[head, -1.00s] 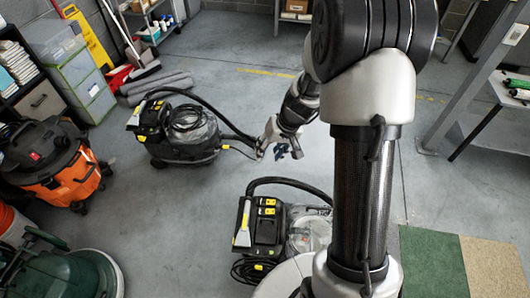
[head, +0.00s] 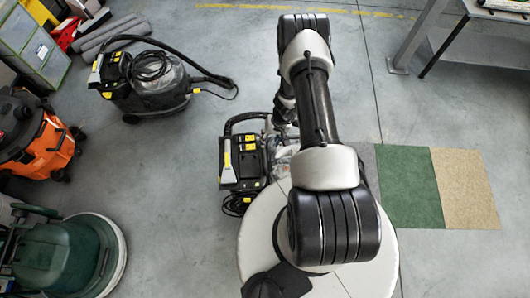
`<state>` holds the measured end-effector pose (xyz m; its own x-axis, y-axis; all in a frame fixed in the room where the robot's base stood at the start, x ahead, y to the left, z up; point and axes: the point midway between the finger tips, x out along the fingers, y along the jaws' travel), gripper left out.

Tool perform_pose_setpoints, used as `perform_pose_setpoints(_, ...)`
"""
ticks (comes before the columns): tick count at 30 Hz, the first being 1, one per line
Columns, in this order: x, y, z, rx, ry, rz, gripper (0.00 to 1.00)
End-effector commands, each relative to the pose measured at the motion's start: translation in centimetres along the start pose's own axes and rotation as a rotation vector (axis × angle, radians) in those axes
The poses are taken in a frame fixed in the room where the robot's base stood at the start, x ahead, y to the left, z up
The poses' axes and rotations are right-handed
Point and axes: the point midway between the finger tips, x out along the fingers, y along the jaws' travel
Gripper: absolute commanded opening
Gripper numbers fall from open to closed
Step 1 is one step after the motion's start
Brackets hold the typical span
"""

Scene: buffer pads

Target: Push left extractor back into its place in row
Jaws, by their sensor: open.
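Two black-and-grey extractors with yellow parts stand on the floor in the head view. The left extractor (head: 152,92) is upright at upper left, its black hose arching over it and ending on the floor at its right. The nearer extractor (head: 242,166) stands lower and to the right, close to my base and partly hidden by my arm. My gripper (head: 284,128) points down over the right side of the nearer extractor, well right of the left one. It is open, dark and small, its fingers hard to make out. I cannot tell whether it touches the nearer extractor.
An orange vacuum (head: 34,140) and a green floor machine (head: 62,254) stand along the left side. Grey rolls (head: 112,36) lie behind the left extractor. Green (head: 410,188) and tan (head: 464,188) mats lie at right. Clear floor lies between the two extractors.

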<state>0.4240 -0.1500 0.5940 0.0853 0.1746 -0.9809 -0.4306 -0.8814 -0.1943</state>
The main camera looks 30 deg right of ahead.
Motion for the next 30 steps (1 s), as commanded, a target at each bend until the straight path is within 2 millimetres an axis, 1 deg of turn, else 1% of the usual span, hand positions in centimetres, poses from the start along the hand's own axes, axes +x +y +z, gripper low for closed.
perform_pose_setpoints(1,1.6,0.1,0.1,0.000,-0.002,0.000,0.41)
perform_pose_setpoints(6,5.4,0.0,0.1,-0.001,-0.001,0.000,0.41)
perform_pose_setpoints(12,9.3,0.0,0.1,-0.001,-0.001,-0.001,0.41)
perform_pose_setpoints(15,10.7,0.0,0.0,-0.001,-0.001,-0.001,0.41)
perform_pose_setpoints(21,11.9,-0.1,0.0,0.000,0.000,-0.001,0.41)
perform_pose_setpoints(30,11.9,-0.1,0.0,0.000,0.000,-0.001,0.40)
